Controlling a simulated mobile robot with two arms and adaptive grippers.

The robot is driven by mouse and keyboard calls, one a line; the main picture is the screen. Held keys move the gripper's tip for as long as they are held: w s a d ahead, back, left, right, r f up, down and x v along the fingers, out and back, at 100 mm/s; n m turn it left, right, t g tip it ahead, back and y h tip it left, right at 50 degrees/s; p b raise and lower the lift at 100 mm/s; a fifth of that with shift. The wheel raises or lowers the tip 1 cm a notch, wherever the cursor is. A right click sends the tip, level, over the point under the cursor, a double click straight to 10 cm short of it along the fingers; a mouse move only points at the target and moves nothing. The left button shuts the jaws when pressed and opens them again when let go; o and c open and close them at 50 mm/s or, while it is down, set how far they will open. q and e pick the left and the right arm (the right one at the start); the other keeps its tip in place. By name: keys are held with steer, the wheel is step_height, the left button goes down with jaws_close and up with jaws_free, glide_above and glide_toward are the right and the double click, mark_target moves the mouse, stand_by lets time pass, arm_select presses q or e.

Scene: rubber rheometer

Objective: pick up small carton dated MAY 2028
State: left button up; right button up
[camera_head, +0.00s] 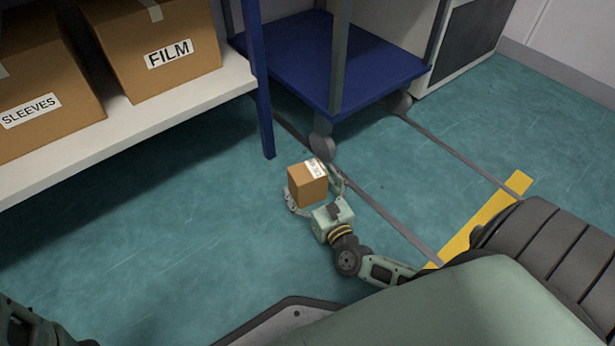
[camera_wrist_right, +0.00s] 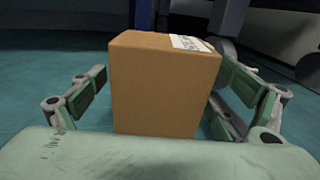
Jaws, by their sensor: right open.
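A small brown carton (camera_head: 306,187) with a white label on its top sits at the middle of the head view, over the teal floor. The label's print is too small to read. My right gripper (camera_head: 316,184) is open, with one finger on each side of the carton. In the right wrist view the carton (camera_wrist_right: 163,88) stands upright between the open fingers. A gap shows on its left side; on the right the finger is close and I cannot tell whether it touches. My left gripper is not in view; only a dark part of my body shows at the lower left.
A white shelf (camera_head: 130,128) at the left holds a FILM box (camera_head: 160,52) and a SLEEVES box (camera_head: 45,95). A blue cart (camera_head: 330,60) on casters stands just beyond the carton. A yellow floor strip (camera_head: 485,220) lies at the right. Floor left of the carton is clear.

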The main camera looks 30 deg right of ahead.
steer(key=shift+w, duration=0.6)
steer(key=shift+d, duration=0.1)
steer(key=c, duration=1.6)
steer(key=shift+r, duration=0.1)
